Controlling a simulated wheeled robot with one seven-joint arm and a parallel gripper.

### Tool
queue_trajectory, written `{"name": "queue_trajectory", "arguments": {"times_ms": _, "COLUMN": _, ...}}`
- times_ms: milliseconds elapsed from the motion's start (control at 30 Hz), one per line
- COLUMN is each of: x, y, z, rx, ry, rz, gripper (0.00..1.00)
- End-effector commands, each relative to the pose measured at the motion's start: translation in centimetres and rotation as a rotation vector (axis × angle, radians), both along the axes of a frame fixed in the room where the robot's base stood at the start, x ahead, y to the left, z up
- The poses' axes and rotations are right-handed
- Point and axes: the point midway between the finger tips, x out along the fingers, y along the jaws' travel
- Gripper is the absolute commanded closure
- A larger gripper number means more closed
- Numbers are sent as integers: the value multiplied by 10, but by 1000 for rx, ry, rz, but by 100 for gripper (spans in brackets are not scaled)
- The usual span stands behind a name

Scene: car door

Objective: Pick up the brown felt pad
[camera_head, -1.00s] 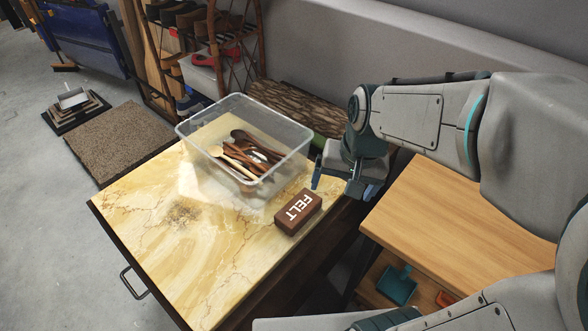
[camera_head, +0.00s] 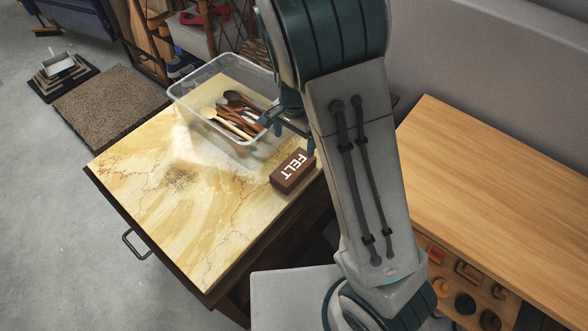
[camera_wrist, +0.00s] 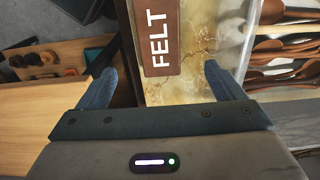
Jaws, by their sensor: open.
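The brown felt pad (camera_head: 293,172) is a small block with white "FELT" lettering. It lies on the marble-topped cabinet (camera_head: 215,225), near its right edge and in front of the clear bin. My gripper (camera_head: 290,130) is just behind and above the pad in the head view, partly hidden by my arm. In the wrist view the pad (camera_wrist: 160,38) lies ahead of and between the two blue fingers of my gripper (camera_wrist: 158,82). The fingers are wide apart and empty. The pad's far end is cut off by the frame.
A clear plastic bin (camera_head: 190,108) with several wooden spoons stands right behind the pad, at the right in the wrist view. A wooden worktop (camera_head: 490,200) stands to the right across a gap. The cabinet top's front left is clear.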

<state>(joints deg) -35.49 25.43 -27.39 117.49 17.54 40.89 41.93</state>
Motion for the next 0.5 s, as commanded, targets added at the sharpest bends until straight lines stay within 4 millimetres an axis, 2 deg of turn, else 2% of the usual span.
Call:
{"name": "queue_trajectory", "arguments": {"times_ms": 100, "x": -2, "y": -1, "z": -27, "rx": -3, "ry": 7, "rz": -1, "gripper": 11}}
{"name": "queue_trajectory", "arguments": {"times_ms": 233, "x": -2, "y": -1, "z": -52, "rx": -3, "ry": 6, "rz": -1, "gripper": 11}}
{"name": "queue_trajectory", "arguments": {"times_ms": 333, "x": -1, "y": -1, "z": -65, "rx": -2, "ry": 4, "rz": 1, "gripper": 11}}
{"name": "queue_trajectory", "arguments": {"times_ms": 500, "x": -1, "y": 0, "z": -74, "rx": 0, "ry": 1, "rz": 1, "gripper": 11}}
